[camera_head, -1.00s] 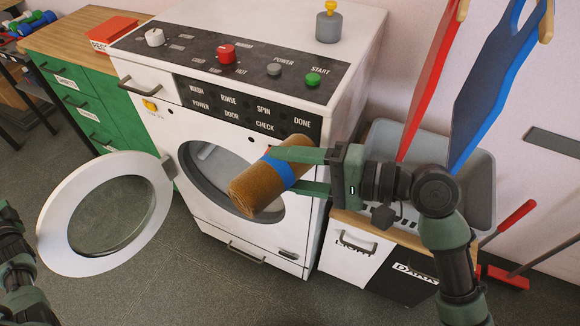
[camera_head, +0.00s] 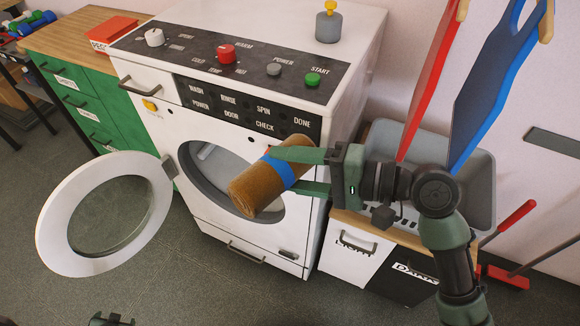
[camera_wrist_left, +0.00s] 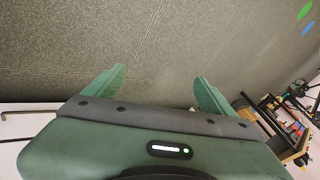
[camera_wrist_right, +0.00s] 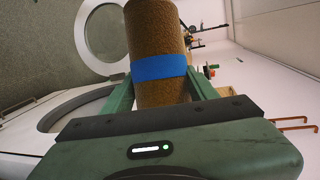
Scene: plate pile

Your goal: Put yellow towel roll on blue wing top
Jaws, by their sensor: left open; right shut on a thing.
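A brownish-yellow towel roll (camera_head: 253,190) with a blue band is held in front of the washer's open door hole. My right gripper (camera_head: 283,170) is shut on it around the band. The roll (camera_wrist_right: 156,30) and band also show between the fingers in the right wrist view. A blue wing-like panel (camera_head: 492,85) with a wooden edge piece stands tilted at the upper right, apart from the roll; its upper end is cut off. My left gripper (camera_wrist_left: 158,92) is open and empty over the grey floor. Only a bit of it shows at the head view's bottom edge.
The white washer (camera_head: 255,90) has its round door (camera_head: 60,225) swung open to the left. A red panel (camera_head: 432,75) stands beside the blue one, above a grey basin (camera_head: 480,190). A grey bottle (camera_head: 329,27) stands on the washer. Floor at front is clear.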

